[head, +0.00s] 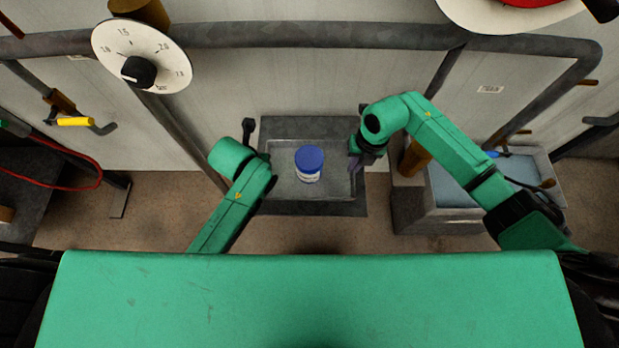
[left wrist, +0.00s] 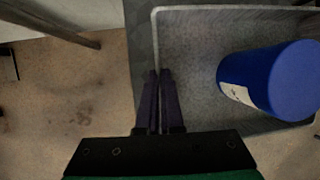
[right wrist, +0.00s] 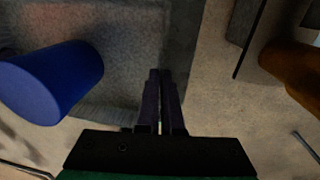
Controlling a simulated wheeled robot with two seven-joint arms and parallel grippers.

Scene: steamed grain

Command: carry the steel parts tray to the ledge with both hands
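The steel parts tray (head: 338,184) is a shallow grey tray in the middle of the head view. The left fingertips are mostly hidden by my arm in the head view. A dark grey slab (head: 320,208) shows under the tray; I cannot tell whether they touch.
A grey bin with a blue-grey inside (head: 455,188) stands at the right, with tools on it. A dark bench with a red cable (head: 60,185) is at the left. Brown floor lies between.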

